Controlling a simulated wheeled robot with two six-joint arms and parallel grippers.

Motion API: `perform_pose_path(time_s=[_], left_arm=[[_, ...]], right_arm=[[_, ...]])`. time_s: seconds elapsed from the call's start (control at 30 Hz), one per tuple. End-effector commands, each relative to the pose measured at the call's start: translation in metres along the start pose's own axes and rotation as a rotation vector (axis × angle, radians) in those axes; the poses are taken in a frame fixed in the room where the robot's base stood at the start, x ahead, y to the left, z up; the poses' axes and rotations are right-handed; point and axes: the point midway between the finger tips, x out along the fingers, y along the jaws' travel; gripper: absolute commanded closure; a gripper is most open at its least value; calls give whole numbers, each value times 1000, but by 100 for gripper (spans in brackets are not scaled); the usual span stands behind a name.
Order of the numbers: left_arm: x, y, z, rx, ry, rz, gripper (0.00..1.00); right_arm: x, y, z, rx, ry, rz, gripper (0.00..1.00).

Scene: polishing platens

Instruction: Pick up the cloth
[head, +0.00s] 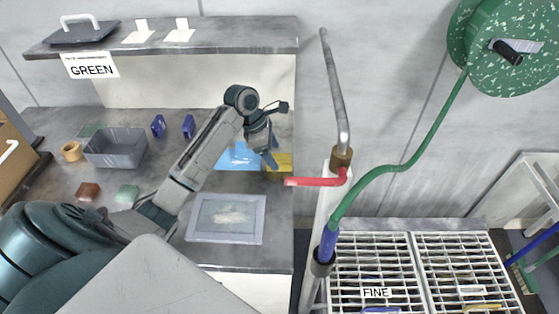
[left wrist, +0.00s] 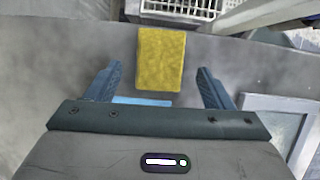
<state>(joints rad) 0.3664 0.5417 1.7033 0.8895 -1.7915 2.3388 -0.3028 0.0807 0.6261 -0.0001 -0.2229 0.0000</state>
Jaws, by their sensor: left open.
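The yellow cloth (head: 282,166) lies at the right edge of the grey counter, partly hidden by my left gripper in the head view. My left gripper (head: 273,160) is open and empty over the counter, beside the cloth. In the left wrist view its two blue fingers (left wrist: 158,82) stand apart, with the cloth's near end between their tips. My right gripper is not in view.
A blue sheet (head: 236,156) lies left of the cloth. A grey framed panel (head: 226,218) lies nearer. A red tap handle (head: 316,181) and pipe (head: 336,92) stand right of the counter, close to the gripper. A grey bin (head: 116,148) stands left.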

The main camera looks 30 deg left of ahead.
Motion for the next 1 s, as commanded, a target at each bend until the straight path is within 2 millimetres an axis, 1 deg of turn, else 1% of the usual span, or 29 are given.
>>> perform_pose_path(time_s=[0.03,0.1,0.2,0.43,0.47,0.6,0.7,1.0], left_arm=[[7,1,-1,-3,0,-2,25],[17,1,-1,-1,-1,-2,25],[25,1,-1,0,0,0,25],[27,1,-1,1,0,2,25],[27,1,-1,1,0,2,26],[27,1,-1,1,0,2,54],[27,1,-1,1,1,1,72],[26,2,-1,1,0,2,72]], right_arm=[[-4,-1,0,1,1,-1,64],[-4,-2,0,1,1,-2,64],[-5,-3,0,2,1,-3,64],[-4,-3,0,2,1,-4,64],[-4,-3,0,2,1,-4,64],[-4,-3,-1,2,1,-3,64],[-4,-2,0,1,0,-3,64],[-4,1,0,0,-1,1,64]])
